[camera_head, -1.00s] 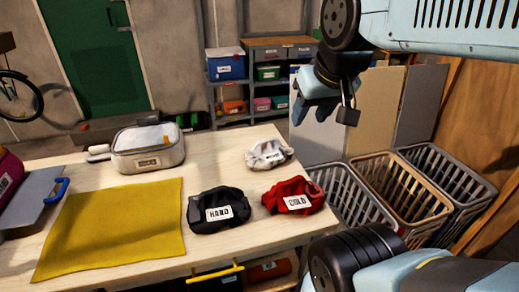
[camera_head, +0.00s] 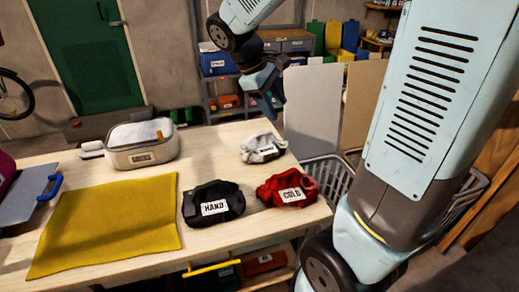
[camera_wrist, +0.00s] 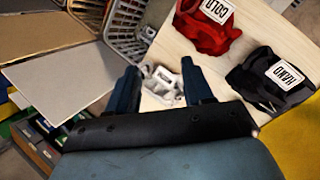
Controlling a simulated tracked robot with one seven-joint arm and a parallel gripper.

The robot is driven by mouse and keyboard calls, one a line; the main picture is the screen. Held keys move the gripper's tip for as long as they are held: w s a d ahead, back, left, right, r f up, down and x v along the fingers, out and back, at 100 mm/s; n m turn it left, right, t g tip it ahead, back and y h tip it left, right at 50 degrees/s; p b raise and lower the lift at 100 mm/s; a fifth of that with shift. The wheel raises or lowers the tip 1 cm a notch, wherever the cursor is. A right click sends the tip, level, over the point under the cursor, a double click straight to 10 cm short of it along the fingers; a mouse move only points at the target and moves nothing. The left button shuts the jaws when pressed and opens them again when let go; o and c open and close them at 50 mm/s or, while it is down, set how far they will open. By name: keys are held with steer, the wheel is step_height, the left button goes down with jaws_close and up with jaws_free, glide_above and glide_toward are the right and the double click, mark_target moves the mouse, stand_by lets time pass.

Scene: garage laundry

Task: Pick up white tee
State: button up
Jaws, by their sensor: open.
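The white tee (camera_head: 262,147) is a crumpled white bundle with a label, lying near the back right of the wooden table. In the wrist view the white tee (camera_wrist: 163,84) shows between my two fingertips, some way beyond them. My gripper (camera_head: 272,105) is open and empty, above and behind the tee in the head view. Its spread fingers also show in the wrist view (camera_wrist: 160,82). A red bundle labelled COLD (camera_head: 288,188) and a black bundle labelled HAND (camera_head: 213,204) lie in front of the tee.
A yellow cloth (camera_head: 105,225) lies flat on the table (camera_head: 75,152), with a grey-white case (camera_head: 141,143) behind it. Laundry baskets (camera_head: 327,172) and upright panels (camera_head: 312,105) stand to the right. Shelves with bins (camera_head: 220,62) stand behind.

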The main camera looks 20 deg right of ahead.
steer(key=w+a+f+n+g+h, duration=0.1)
steer(key=w+a+f+n+h, duration=0.4)
steer(key=w, duration=0.3)
steer(key=n+t+h, duration=0.2)
steer(key=n+h, duration=0.1)
steer(key=n, duration=0.2)
glide_toward(257, 133)
steer(key=x, duration=0.5)
steer(key=shift+s+d, duration=0.1)
steer(key=shift+s, duration=0.15)
steer(key=shift+w+x, duration=0.1)
steer(key=shift+x, duration=1.15)
steer(key=shift+w+x, duration=0.15)
steer(key=shift+x, duration=1.1)
steer(key=shift+c, duration=0.4)
jaws_close()
